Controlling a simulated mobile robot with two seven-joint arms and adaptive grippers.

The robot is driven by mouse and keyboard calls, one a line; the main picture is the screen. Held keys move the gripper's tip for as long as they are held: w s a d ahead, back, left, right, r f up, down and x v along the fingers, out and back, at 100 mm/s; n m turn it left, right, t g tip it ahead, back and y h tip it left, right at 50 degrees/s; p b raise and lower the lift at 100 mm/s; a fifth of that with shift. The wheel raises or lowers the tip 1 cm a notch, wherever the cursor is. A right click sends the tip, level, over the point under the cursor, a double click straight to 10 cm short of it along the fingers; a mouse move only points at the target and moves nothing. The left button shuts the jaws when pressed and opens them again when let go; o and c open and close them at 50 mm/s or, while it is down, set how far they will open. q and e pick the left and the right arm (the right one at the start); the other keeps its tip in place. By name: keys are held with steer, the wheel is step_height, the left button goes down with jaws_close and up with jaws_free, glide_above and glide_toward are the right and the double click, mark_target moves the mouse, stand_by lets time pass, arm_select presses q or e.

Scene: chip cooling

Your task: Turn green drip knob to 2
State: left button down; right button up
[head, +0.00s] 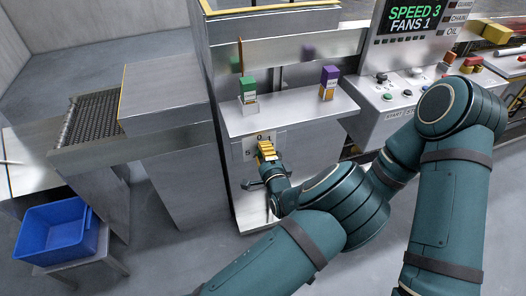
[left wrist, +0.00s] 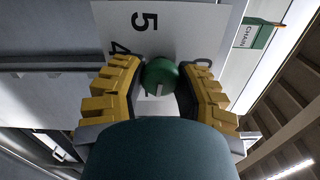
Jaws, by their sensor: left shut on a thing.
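The green drip knob (left wrist: 162,77) sits on a white dial plate (left wrist: 120,22) in the left wrist view. The plate shows a 5 and a 4, with other digits partly covered by my fingers. My left gripper (head: 266,151) is at this plate on the front of the metal machine, below its shelf. Its yellow fingers are on both sides of the knob and shut on it. In the head view the fingers hide the knob, and the plate (head: 248,145) shows around them. My right gripper is not in view.
Green (head: 248,90) and purple (head: 328,83) labelled blocks stand on the shelf (head: 290,106) above the plate. A control panel (head: 400,95) with buttons and a screen reading SPEED 3, FANS 1 is right. A blue bin (head: 58,232) stands lower left.

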mark_target(264, 130)
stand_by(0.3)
arm_select(q)
steer(key=c, duration=0.6)
jaws_free()
steer(key=shift+o, duration=0.3)
step_height(264, 130, up, 10)
steer(key=shift+d+f, duration=0.15)
steer(key=shift+f, duration=0.1)
steer(key=shift+r, duration=0.3)
steer(key=shift+c, duration=0.3)
steer(key=shift+w+a, duration=0.15)
steer(key=shift+a, duration=0.05)
